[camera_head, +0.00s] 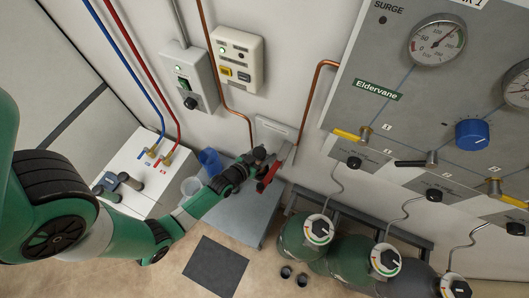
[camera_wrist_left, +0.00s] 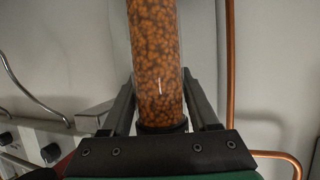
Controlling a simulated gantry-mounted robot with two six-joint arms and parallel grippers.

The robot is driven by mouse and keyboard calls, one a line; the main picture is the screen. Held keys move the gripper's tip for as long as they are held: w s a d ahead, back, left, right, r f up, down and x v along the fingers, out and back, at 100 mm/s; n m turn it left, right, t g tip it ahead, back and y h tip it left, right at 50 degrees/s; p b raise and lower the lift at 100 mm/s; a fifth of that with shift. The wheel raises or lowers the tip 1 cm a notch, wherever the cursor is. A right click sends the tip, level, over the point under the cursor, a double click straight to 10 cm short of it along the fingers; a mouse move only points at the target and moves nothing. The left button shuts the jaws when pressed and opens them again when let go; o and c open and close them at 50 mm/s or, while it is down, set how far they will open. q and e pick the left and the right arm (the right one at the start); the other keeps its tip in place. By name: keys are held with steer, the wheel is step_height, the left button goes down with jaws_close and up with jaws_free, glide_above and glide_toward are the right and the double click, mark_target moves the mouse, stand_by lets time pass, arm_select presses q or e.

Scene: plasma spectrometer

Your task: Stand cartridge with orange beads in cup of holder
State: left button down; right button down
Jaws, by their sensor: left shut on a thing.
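The cartridge with orange beads (camera_wrist_left: 157,65) is a clear tube that stands upright in the left wrist view, with a dark collar at its lower end. My left gripper (camera_wrist_left: 160,118) is shut on it, with a dark finger on each side. In the head view, my left gripper (camera_head: 265,170) is near the wall, above a grey cabinet top. There the cartridge is hard to make out against the gripper. A white plate (camera_head: 276,128) is on the wall just behind the gripper. I cannot tell whether it belongs to the holder, and I cannot make out the holder's cup. My right gripper is out of view.
A white cabinet (camera_head: 140,160) with blue and red pipes stands left, with a blue container (camera_head: 209,158) beside it. A copper pipe (camera_head: 312,95) runs near the gripper. A grey gauge panel (camera_head: 420,90) and gas cylinders (camera_head: 306,237) stand right.

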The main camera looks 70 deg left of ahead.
arm_select(q)
steer(key=shift+f+b, duration=0.35)
steer(key=shift+f, duration=0.1)
steer(key=shift+c, duration=0.3)
jaws_free()
steer(key=shift+s, duration=0.1)
steer(key=p+v, duration=0.1)
steer(key=v, duration=1)
steer(key=shift+s+d, duration=0.15)
steer(key=shift+d, duration=0.05)
